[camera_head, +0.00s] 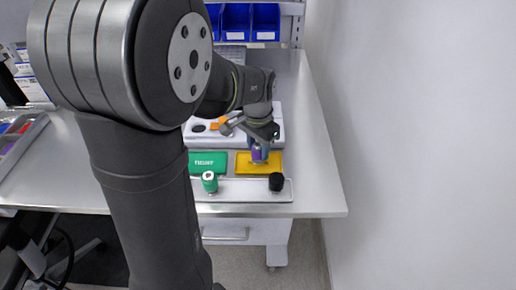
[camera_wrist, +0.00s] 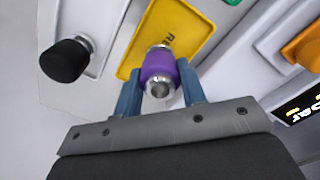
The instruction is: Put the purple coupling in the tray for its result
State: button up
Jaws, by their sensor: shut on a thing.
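The purple coupling (camera_wrist: 158,68) has silver metal ends. It is held between the two blue fingers of my gripper (camera_wrist: 159,85). In the head view the coupling (camera_head: 257,154) is at the yellow tray (camera_head: 272,167), and my gripper (camera_head: 259,141) comes down on it from above. In the wrist view the yellow tray (camera_wrist: 190,28) lies just beyond the coupling, with part of its lettering hidden. I cannot tell whether the coupling touches the tray floor. A green tray (camera_head: 207,168) with white lettering is to the left of the yellow one.
A pale strip (camera_head: 235,197) in front of the trays holds a green-topped piece (camera_head: 210,182) and a black-topped piece (camera_head: 276,182). A white fixture with an orange part (camera_head: 219,123) stands behind the trays. Blue bins (camera_head: 237,20) are at the back. The table is bare on the right.

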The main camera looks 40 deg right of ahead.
aim_at(258, 145)
jog(key=shift+f, duration=0.45)
jog(key=shift+f, duration=0.15)
jog(key=o, duration=1.1)
jog(key=shift+c, duration=0.2)
notch_tip(258, 145, up, 12)
jog(key=shift+a+r, duration=0.1)
jog(key=shift+r, duration=0.1)
